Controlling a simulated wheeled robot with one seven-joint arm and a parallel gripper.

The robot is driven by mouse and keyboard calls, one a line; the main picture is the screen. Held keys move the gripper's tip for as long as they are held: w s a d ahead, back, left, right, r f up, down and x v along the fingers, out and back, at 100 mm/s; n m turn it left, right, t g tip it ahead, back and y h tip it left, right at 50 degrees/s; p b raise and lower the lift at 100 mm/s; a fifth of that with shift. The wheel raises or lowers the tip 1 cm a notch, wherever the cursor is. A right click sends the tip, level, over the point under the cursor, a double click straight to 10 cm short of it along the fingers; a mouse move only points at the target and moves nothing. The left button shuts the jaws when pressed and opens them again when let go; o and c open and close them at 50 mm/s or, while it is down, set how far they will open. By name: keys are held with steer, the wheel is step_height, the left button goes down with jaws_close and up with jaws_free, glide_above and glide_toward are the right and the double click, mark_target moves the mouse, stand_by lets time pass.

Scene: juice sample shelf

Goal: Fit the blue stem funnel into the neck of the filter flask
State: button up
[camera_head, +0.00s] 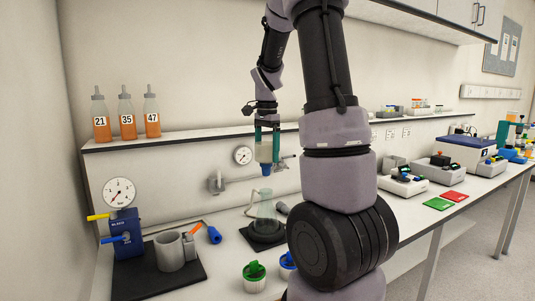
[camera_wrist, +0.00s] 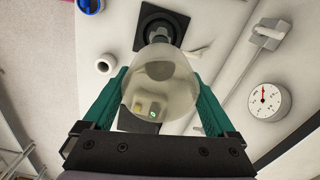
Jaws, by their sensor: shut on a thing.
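The clear conical filter flask (camera_head: 266,212) stands upright on a black base. In the head view the stem tip is a little above the flask's neck, apart from it. In the wrist view the round bowl (camera_wrist: 160,80) fills the middle between the teal fingers; the stem is hidden behind it, and I cannot make out the flask neck.
A wall gauge (camera_head: 243,155) and a valve (camera_head: 216,182) are behind. A blue pump block (camera_head: 126,232) and a grey cup (camera_head: 169,251) stand left. A green-lidded jar (camera_head: 254,274) is in front. Orange bottles (camera_head: 126,118) stand on the shelf (camera_head: 190,139).

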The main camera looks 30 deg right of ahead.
mark_target(267, 174)
steer(key=shift+f, duration=1.9)
steer(key=shift+f, duration=2.25)
steer(key=o, duration=1.1)
steer(key=shift+r, duration=0.1)
step_height(267, 174, up, 10)
steer(key=shift+r, duration=0.1)
steer(key=shift+s+a+r, duration=0.1)
steer(key=shift+r, duration=0.2)
steer(key=s+a+r+n+t, duration=0.2)
steer(key=s+a+r+n, duration=0.1)
steer(key=s, duration=0.3)
steer(key=s+a+r+n+t+y, duration=0.1)
steer(key=s+a+r+n+t, duration=0.1)
steer(key=s+a, duration=0.4)
steer(key=s+a+r+n+t+y, duration=0.1)
steer(key=s+a+r+n+t, duration=0.2)
steer(key=s+n, duration=0.3)
steer(key=shift+s+a+r, duration=0.55)
steer(key=shift+s+a, duration=0.2)
steer(key=shift+s, duration=0.05)
